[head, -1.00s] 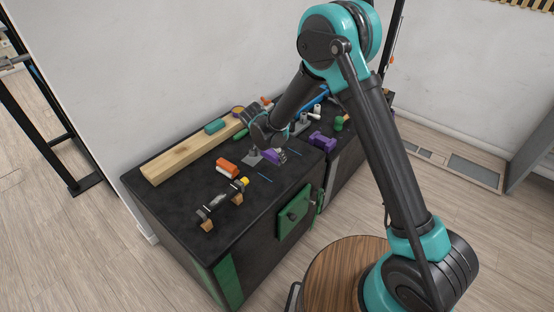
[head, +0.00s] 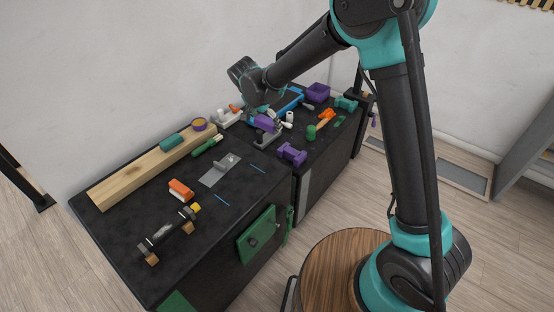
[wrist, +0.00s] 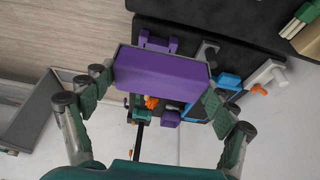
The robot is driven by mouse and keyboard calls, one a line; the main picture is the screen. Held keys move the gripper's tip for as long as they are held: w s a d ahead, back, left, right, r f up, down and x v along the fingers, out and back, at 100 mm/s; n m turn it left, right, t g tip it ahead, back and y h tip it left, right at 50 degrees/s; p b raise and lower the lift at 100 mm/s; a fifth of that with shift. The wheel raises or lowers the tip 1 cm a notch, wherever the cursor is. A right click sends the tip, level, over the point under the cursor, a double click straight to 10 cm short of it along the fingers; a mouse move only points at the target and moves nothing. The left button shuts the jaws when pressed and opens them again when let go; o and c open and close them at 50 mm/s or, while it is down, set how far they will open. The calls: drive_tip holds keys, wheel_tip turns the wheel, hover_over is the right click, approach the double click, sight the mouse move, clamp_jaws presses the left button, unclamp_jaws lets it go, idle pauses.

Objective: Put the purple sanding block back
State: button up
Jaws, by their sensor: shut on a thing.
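The purple sanding block (head: 265,122) is a plain box held in my gripper (head: 262,114). The wrist view shows the block (wrist: 162,73) crosswise between the two fingers of my gripper (wrist: 158,84), which is shut on it. In the head view the block is over the far part of the black bench top (head: 238,208), near a blue tray-like thing (head: 291,101) and a grey stand (head: 268,138). My arm hides part of that area. I cannot tell how high the block is.
A purple bin (head: 318,92), a green cylinder (head: 311,132) and an orange tool (head: 326,118) stand farther right.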

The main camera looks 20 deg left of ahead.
sight(271, 162)
drive_tip(key=shift+w+d+r, duration=0.1)
drive_tip(key=shift+w+d, duration=0.05)
wheel_tip(271, 162, down, 20)
drive_tip(key=shift+r, duration=0.2)
idle(0.6)
drive_tip(key=shift+f, duration=0.1)
drive_tip(key=shift+f, duration=0.25)
drive_tip(key=o, duration=1.2)
drive_tip(key=shift+c, duration=0.2)
drive_tip(key=shift+r, duration=0.1)
drive_tip(key=v, duration=1.7)
drive_tip(key=shift+s+r, duration=0.15)
drive_tip(key=shift+s, duration=0.1)
